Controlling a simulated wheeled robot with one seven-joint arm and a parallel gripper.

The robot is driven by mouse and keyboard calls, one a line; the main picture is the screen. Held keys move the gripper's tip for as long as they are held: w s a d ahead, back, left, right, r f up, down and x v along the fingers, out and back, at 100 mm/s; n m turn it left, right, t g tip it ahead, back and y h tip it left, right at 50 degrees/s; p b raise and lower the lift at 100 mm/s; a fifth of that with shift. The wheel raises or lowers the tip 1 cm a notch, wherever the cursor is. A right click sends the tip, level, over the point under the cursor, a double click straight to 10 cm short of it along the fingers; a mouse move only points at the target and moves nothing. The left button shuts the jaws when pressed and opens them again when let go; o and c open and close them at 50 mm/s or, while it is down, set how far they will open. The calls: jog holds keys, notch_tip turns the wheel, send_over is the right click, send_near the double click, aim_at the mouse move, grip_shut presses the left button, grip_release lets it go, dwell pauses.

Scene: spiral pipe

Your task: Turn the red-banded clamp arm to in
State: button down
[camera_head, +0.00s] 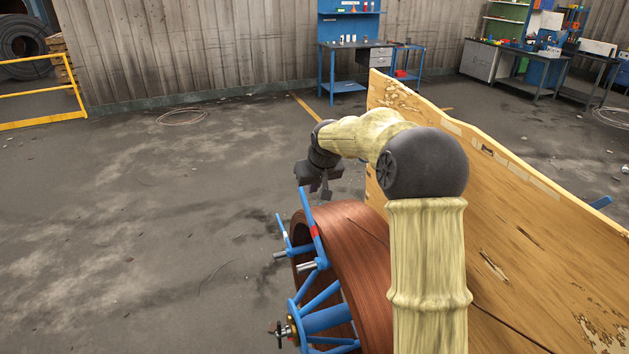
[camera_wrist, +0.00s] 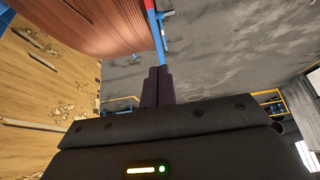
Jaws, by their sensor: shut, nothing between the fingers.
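The red-banded clamp arm (camera_head: 314,232) is a slim blue bar at the rim of the reddish-brown coil drum (camera_head: 365,265). It stands nearly upright, its upper end leaning left. In the wrist view the same arm (camera_wrist: 154,28) runs down from the top edge, its red band at the top, its blue end close to my fingertips. My gripper (camera_head: 325,194) is just right of the arm's upper end in the head view. In the wrist view the dark fingers (camera_wrist: 158,72) are together and empty. I cannot tell whether they touch the arm.
A second blue arm with a pale band (camera_head: 285,236) stands left of the first. Blue spokes and a hub (camera_head: 288,331) are below. A tall wooden panel (camera_head: 520,220) closes off the right side. The floor at left is open.

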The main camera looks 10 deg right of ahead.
aim_at(306, 206)
jog(key=p+x, duration=0.3)
jog(key=x, duration=0.7)
jog(key=shift+f, duration=0.1)
jog(key=shift+p, duration=0.3)
